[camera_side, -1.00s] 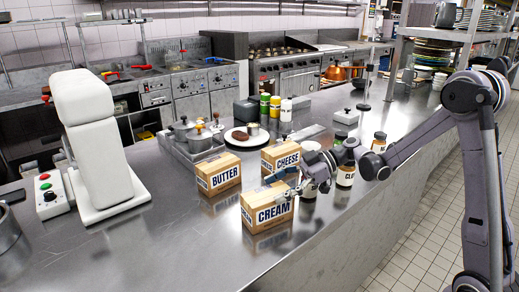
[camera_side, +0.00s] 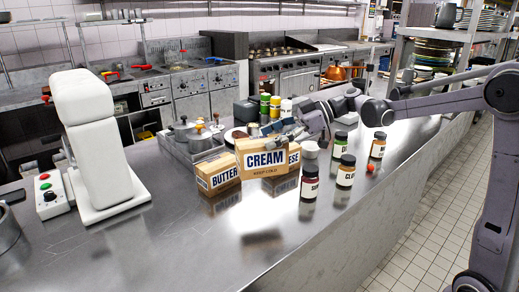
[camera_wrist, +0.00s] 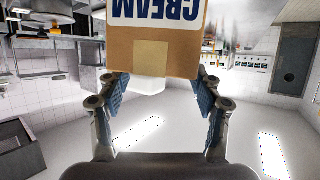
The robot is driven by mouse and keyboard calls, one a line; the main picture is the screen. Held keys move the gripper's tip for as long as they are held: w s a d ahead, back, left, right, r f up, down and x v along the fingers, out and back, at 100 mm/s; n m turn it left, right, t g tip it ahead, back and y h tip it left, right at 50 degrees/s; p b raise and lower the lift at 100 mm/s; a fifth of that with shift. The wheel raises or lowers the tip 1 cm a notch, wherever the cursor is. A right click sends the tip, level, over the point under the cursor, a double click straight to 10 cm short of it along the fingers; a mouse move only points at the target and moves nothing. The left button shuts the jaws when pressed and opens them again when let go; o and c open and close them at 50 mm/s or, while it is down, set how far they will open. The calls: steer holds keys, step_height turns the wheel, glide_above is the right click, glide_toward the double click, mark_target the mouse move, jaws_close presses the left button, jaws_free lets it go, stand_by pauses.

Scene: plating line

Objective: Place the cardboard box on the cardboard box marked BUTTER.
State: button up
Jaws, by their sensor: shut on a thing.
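A cardboard box marked CREAM (camera_side: 265,172) is held in the air by my gripper (camera_side: 284,140), which is shut on it from the right and above. In the wrist view the CREAM box (camera_wrist: 152,58) sits between the two fingers of my gripper (camera_wrist: 160,100), its lettering upside down. The cardboard box marked BUTTER (camera_side: 217,181) stands on the steel counter to the left, partly behind the held box. The held box looks higher than the BUTTER box and nearer the camera.
The CHEESE box (camera_side: 294,157) is mostly hidden behind the held box. Several jars (camera_side: 345,171) and a small red ball (camera_side: 370,168) stand to the right. A tray of pots (camera_side: 197,140) is behind. The front of the steel counter (camera_side: 190,245) is clear.

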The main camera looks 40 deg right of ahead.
steer(key=w+d+r+m+t+h, duration=0.1)
steer(key=w+r, duration=0.1)
steer(key=w, duration=0.1)
steer(key=w+d+r+m+t+h, duration=0.1)
steer(key=w+d+r, duration=0.1)
steer(key=w+r, duration=0.1)
steer(key=w+d+r+m+t+h, duration=0.1)
steer(key=w+d+r, duration=0.1)
steer(key=w+r, duration=0.1)
steer(key=shift+w+d+m+t, duration=0.15)
steer(key=shift+w+m+t, duration=0.15)
steer(key=shift+w+a+f, duration=0.9)
steer(key=shift+a+f, duration=0.75)
steer(key=shift+f, duration=0.15)
steer(key=shift+w+a+f, duration=0.95)
steer(key=shift+a+f, duration=0.7)
steer(key=shift+f, duration=0.15)
steer(key=shift+w+a+f, duration=0.9)
steer(key=shift+a+f, duration=0.75)
steer(key=shift+f, duration=0.15)
steer(key=shift+f, duration=0.1)
steer(key=o, duration=1.8)
